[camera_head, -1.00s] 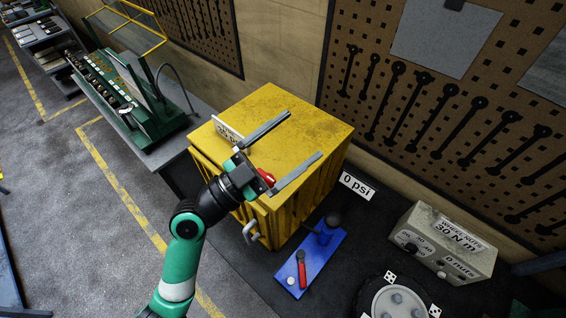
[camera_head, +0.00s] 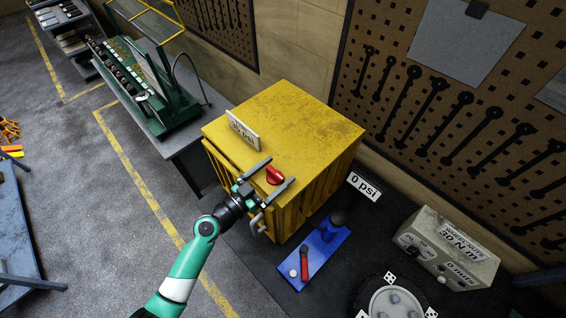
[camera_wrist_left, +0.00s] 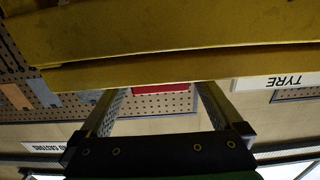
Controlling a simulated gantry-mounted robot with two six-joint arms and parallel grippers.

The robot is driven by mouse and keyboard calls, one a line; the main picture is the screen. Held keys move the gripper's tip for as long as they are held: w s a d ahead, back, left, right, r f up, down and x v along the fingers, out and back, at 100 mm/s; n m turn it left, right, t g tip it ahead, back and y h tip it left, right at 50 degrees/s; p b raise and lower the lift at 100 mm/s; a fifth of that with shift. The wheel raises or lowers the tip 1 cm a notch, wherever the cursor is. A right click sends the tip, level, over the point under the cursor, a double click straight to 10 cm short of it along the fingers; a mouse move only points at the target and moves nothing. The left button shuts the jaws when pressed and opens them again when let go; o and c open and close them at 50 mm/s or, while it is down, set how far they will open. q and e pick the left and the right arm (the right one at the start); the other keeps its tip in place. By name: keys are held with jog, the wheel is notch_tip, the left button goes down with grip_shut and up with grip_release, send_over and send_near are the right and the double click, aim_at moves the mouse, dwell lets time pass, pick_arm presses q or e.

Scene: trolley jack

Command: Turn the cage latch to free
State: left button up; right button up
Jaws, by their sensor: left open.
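The yellow cage (camera_head: 300,115) stands on the dark bench top. A red latch knob (camera_head: 274,175) sits on its top near the front edge. A grey curved handle (camera_head: 257,226) is on its front face. My left gripper (camera_head: 282,169) is open at the front edge of the cage, its two fingers on either side of the red knob in the head view. In the left wrist view a red strip (camera_wrist_left: 160,88) of the knob shows between the spread fingers (camera_wrist_left: 160,90), below the yellow cage edge (camera_wrist_left: 180,70). I cannot tell whether the fingers touch it. My right gripper is not in view.
A small sign (camera_head: 243,130) stands on the cage top. A blue tool (camera_head: 318,257) with a red handle lies right of the cage, near a grey wheel-nut box (camera_head: 447,247) and a round hub (camera_head: 395,302). A pegboard wall (camera_head: 440,110) stands behind.

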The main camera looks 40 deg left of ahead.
aim_at(277, 172)
pick_arm(q)
jog(key=w, duration=0.3)
jog(key=shift+w+d, duration=0.1)
jog(key=shift+c, duration=0.2)
jog(key=c, duration=1.2)
jog(key=shift+f, duration=0.1)
